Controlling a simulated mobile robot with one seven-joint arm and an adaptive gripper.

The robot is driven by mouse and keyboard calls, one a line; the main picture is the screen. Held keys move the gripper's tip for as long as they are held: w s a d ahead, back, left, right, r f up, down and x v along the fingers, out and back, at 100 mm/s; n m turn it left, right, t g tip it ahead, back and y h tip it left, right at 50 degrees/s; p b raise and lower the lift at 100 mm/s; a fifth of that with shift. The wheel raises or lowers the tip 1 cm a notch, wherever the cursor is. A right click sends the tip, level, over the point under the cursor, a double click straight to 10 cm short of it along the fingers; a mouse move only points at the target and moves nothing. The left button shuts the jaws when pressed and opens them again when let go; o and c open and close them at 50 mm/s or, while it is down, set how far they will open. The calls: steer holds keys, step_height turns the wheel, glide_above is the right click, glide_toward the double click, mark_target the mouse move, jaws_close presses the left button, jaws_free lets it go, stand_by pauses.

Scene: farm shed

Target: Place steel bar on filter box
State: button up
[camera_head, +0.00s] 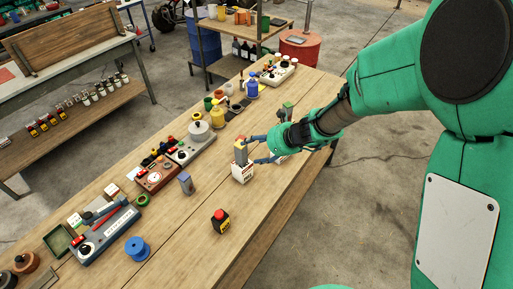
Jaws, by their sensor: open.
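A white box with red marks, which looks like the filter box (242,174), stands upright on the wooden workbench near its middle. A small grey upright block, probably the steel bar (240,155), shows directly above the box and seems to rest on its top. My gripper (251,150) comes in from the right with its fingers apart, one on the far side of the grey block and one on the near side. Whether the fingers touch the block is too small to tell. The block's right side is partly hidden by the gripper.
A blue-grey block (186,183), a black-and-red item (220,221) and a blue spool (137,249) stand on the workbench (185,235). Grey devices (192,147), a red-brown box (157,177) and a yellow pot (217,118) line its far side. The near right edge is mostly bare.

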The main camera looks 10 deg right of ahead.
steer(key=s+a+r+n+g, duration=0.2)
steer(key=s+r+n, duration=1.2)
steer(key=r+n, duration=0.15)
steer(key=s+d+r+n+h, duration=0.3)
steer(key=s+d+r+n, duration=0.1)
steer(key=s, duration=0.4)
steer(key=s+d+r+n+t+h, duration=0.1)
steer(key=s+d+r+n+h, duration=0.2)
steer(key=s+d+n, duration=0.4)
steer(key=shift+s+d+r+n, duration=0.15)
steer(key=shift+s+r+n, duration=0.2)
steer(key=shift+s, duration=0.2)
